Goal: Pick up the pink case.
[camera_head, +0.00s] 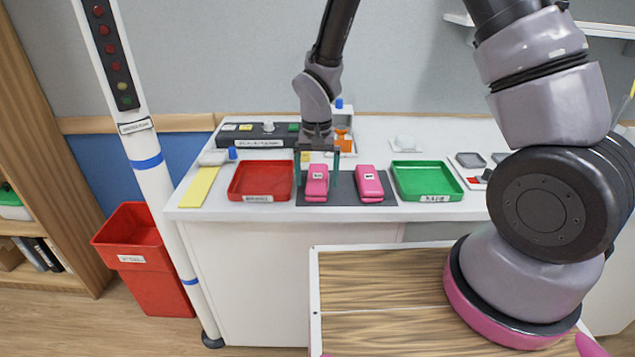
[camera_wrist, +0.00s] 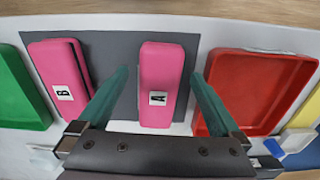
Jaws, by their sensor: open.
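Two pink cases lie on a dark grey mat (camera_head: 345,198) on the white table. The left pink case, labelled A in the wrist view, shows in the head view (camera_head: 317,190) and in the wrist view (camera_wrist: 161,75). The right pink case, labelled B in the wrist view, shows in the head view (camera_head: 369,186) and in the wrist view (camera_wrist: 63,80). My gripper (camera_head: 317,170) is open and empty, pointing down over case A. In the wrist view its teal fingers (camera_wrist: 157,92) stand either side of case A, with gaps; whether the tips reach its height I cannot tell.
A red tray (camera_head: 262,197) stands left of the mat and a green tray (camera_head: 427,195) right of it. A black control box (camera_head: 262,131) is behind the red tray. A white pole (camera_head: 146,180) and a red bin (camera_head: 140,262) stand left of the table.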

